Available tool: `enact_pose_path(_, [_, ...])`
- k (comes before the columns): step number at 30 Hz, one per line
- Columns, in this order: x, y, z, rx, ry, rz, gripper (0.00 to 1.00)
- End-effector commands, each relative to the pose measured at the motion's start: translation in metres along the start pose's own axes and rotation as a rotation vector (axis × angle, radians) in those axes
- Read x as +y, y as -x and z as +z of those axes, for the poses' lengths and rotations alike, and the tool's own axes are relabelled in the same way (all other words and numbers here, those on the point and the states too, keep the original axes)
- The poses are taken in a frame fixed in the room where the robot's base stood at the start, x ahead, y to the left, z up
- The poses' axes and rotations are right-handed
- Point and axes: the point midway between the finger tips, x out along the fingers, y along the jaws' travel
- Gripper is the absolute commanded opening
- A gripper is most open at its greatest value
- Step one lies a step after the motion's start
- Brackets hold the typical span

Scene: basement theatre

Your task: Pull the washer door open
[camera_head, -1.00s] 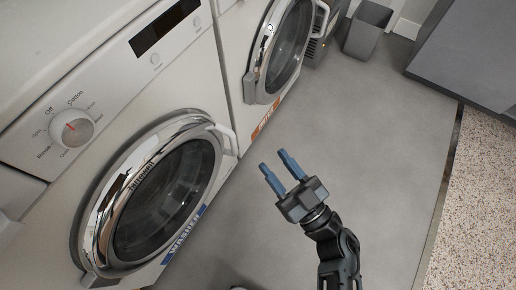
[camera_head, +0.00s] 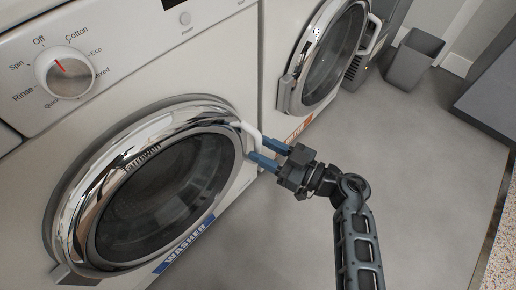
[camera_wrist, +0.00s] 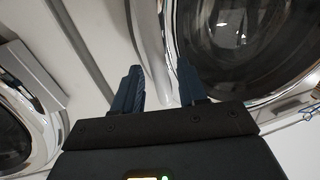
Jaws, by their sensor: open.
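The washer (camera_head: 215,65) is the nearer white machine, marked with a blue WASHER label. Its round door (camera_head: 160,195) has a chrome ring and dark glass and looks shut. The white door handle (camera_head: 246,130) is at the ring's right side. My gripper (camera_head: 260,151) is open at the handle, its blue fingers pointing left toward the door. In the wrist view the pale handle (camera_wrist: 150,40) runs down between the two fingers (camera_wrist: 158,88), and the door glass (camera_wrist: 245,40) is to the right. Whether a finger touches the handle cannot be told.
A second white machine with a round door (camera_head: 335,55) and an orange label stands just beyond the washer. A grey bin (camera_head: 413,60) stands at the back. Grey floor (camera_head: 425,180) to the right is clear. A dark grey block (camera_head: 492,100) is at the right edge.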

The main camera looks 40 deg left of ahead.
Motion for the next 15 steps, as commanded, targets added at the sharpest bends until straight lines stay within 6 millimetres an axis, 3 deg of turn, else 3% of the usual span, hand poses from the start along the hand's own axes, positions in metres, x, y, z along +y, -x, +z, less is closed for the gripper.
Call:
enact_pose_path(6, [0.0, -0.019, 0.001, 0.001, 0.001, 0.0, 0.42])
enact_pose_path(15, [0.0, -0.021, -0.001, 0.001, 0.0, 0.001, 0.42])
